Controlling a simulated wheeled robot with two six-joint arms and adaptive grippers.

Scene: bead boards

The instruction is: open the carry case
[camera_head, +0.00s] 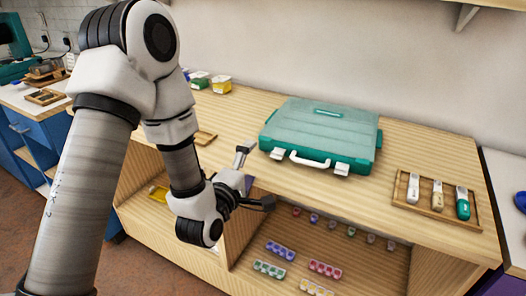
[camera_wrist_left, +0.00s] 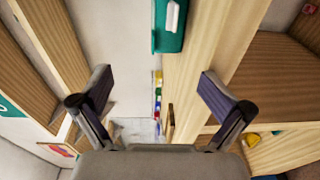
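My right gripper is not in view.
A wooden tray (camera_head: 437,201) with several small tools lies right of the case. Small boxes (camera_head: 221,85) stand at the back left. Below the bench top is an open shelf (camera_head: 330,250) with coloured bead strips. Bench top around the case is clear.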

